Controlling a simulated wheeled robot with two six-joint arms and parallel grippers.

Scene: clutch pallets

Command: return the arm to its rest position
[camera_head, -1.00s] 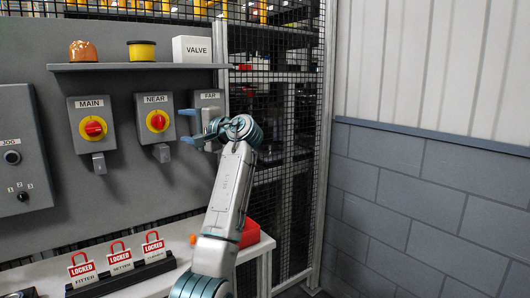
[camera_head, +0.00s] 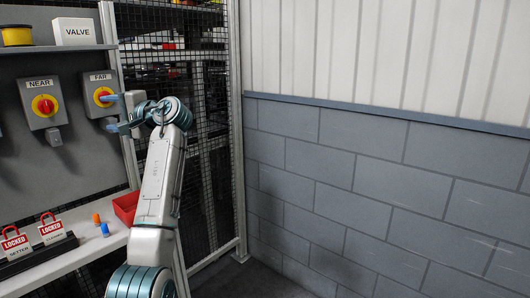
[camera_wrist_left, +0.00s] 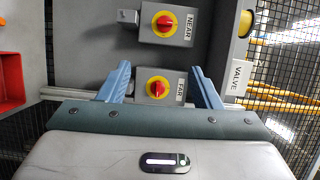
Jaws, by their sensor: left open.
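My left gripper (camera_head: 112,112) is in front of the FAR switch box (camera_head: 98,88), its two blue fingers apart and nothing between them. In the left wrist view my left gripper (camera_wrist_left: 159,75) is also open, with the FAR switch (camera_wrist_left: 157,88), a red knob on a yellow disc, between and beyond its fingers. I cannot tell whether a finger touches the box. My left arm (camera_head: 160,185) reaches up from the bottom of the head view. My right gripper is not in view.
The NEAR switch (camera_head: 43,105) is left of FAR. A VALVE box (camera_head: 75,31) stands on the upper shelf. The lower bench holds LOCKED tags (camera_head: 52,229), an orange piece (camera_head: 96,218), a blue piece (camera_head: 105,230) and a red bin (camera_head: 126,206). A block wall (camera_head: 390,200) is at right; space before it looks clear.

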